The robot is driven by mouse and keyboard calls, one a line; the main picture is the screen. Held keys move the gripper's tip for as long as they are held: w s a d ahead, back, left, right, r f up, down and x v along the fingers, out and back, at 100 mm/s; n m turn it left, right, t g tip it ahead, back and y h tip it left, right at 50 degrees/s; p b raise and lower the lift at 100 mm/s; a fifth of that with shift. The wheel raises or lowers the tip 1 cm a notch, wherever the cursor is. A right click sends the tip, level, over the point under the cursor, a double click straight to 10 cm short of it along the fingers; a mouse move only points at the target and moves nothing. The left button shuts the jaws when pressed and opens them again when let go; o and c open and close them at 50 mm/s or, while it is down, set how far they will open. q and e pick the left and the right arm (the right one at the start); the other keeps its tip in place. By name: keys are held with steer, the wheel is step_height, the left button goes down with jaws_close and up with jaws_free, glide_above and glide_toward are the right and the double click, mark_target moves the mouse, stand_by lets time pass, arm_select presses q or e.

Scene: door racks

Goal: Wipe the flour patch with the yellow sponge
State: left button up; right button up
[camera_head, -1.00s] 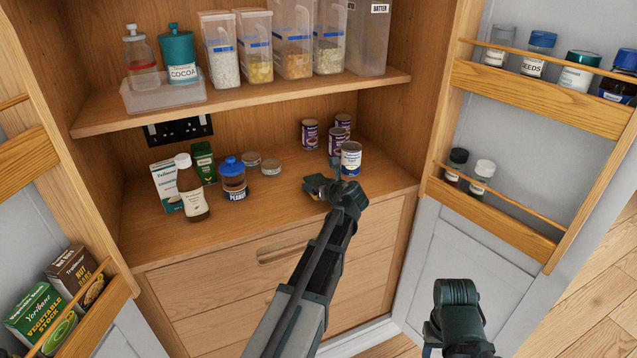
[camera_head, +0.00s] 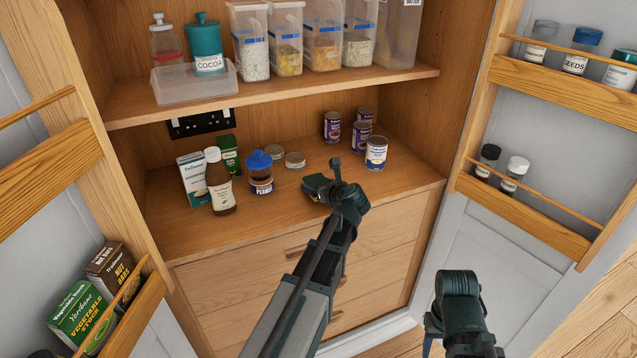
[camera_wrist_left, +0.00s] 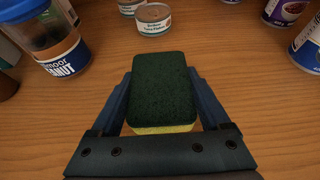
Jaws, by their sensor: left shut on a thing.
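My left gripper (camera_wrist_left: 163,105) is shut on the sponge (camera_wrist_left: 163,88), which has a dark green scouring face on top and a thin yellow side at its near edge. In the head view the left gripper (camera_head: 322,187) is low over the cupboard's lower shelf, between the peanut jar and the tins. The sponge is mostly hidden there by the gripper. I cannot tell whether it touches the wood. No flour patch shows in either view. Part of my right arm shows at the bottom right of the head view, but its fingers are out of view.
On the lower shelf (camera_head: 215,235), a peanut jar (camera_head: 261,174), brown bottle (camera_head: 219,183) and two low tins (camera_head: 295,160) stand left of and behind the gripper. A blue-white can (camera_head: 376,153) and purple cans (camera_head: 332,127) stand right. Open door racks (camera_head: 540,215) flank the cupboard.

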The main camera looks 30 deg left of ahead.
arm_select(q)
steer(key=r+p, duration=0.1)
steer(key=r, duration=0.1)
steer(key=r+p, duration=0.1)
steer(key=shift+w+d+r, duration=0.1)
steer(key=shift+d+r, duration=0.1)
steer(key=shift+r, duration=0.2)
step_height(320, 180, up, 4)
steer(key=p, duration=0.4)
steer(key=shift+a, duration=0.1)
